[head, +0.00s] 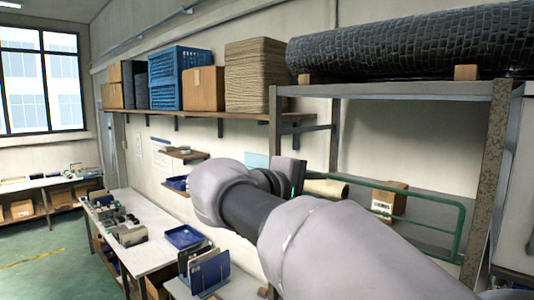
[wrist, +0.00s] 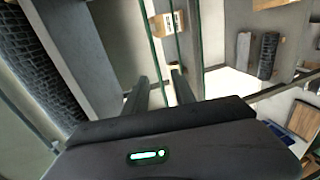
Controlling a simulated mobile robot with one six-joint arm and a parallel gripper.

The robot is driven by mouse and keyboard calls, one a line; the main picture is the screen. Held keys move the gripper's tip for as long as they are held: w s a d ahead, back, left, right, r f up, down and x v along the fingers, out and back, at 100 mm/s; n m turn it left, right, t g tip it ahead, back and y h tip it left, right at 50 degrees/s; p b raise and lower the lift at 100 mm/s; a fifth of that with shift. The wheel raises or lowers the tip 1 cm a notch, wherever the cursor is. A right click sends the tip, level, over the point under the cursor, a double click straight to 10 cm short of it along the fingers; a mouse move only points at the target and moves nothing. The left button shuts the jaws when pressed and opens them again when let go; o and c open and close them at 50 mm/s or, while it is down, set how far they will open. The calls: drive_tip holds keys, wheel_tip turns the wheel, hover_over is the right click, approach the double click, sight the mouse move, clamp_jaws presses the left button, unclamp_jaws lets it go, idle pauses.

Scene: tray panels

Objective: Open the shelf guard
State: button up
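The shelf guard is a green tube frame (head: 430,196) across the front of a grey shelf bay, at the right of the head view. Its top rail runs left behind my arm. In the wrist view one green bar (wrist: 153,40) runs down the picture between my two fingers, and a second green bar (wrist: 196,50) is further right. My gripper (wrist: 160,78) is open, its dark fingers apart with a gap around the near bar. I cannot tell whether they touch it. In the head view my gripper (head: 297,178) is near the guard's left end, and my arm hides part of the guard.
A cardboard box (head: 387,198) and a tan roll (head: 327,189) sit behind the guard. A dark textured roll (head: 420,42) lies on the shelf top above. A grey post (head: 490,170) stands at right. A cluttered workbench (head: 150,252) is at lower left.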

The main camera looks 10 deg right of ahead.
drive_tip(key=r, duration=0.1)
drive_tip(key=p, duration=0.1)
approach(354, 181)
drive_tip(key=p+x, duration=0.2)
drive_tip(key=x, duration=0.7)
drive_tip(key=shift+w+d+p, duration=0.15)
drive_tip(key=shift+d+p, duration=0.15)
drive_tip(key=shift+p, duration=0.1)
drive_tip(key=shift+w+d+f, duration=0.15)
drive_tip(key=shift+d, duration=0.1)
drive_tip(key=shift+w+f, duration=0.15)
drive_tip(key=shift+w, duration=0.2)
drive_tip(key=shift+s, duration=0.15)
clamp_jaws()
